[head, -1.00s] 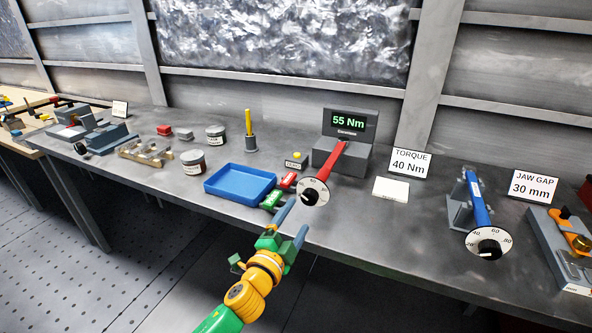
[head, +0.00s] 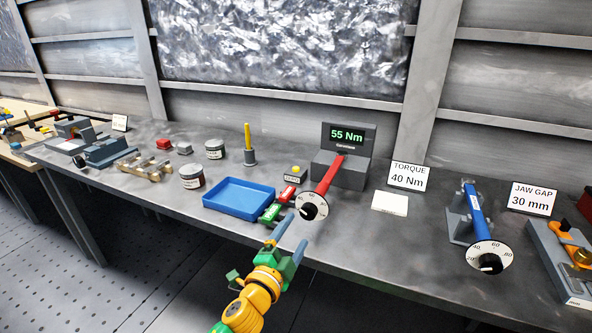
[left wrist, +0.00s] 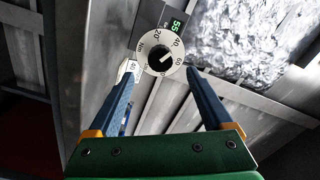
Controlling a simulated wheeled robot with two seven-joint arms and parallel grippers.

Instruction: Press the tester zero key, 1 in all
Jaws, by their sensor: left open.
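The torque tester (head: 340,170) is a grey block with a dark screen (head: 347,135) reading 55 Nm in green. The zero key (head: 295,171) is a yellow button on a small grey, labelled box, just left of the tester. A red torque wrench (head: 331,172) with a round dial (head: 312,206) sticks out of the tester toward me. My left gripper (head: 294,236) is open and empty, in front of the bench edge and below-left of the dial. In the left wrist view the dial (left wrist: 160,58) shows between the blue fingers (left wrist: 160,78). My right gripper is out of view.
A blue tray (head: 240,207), a green and a red tool (head: 274,211), and jars (head: 192,177) stand left of the tester. A TORQUE 40 Nm card (head: 408,177), white pad (head: 389,203) and blue wrench (head: 475,201) stand right. The bench front middle-right is bare.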

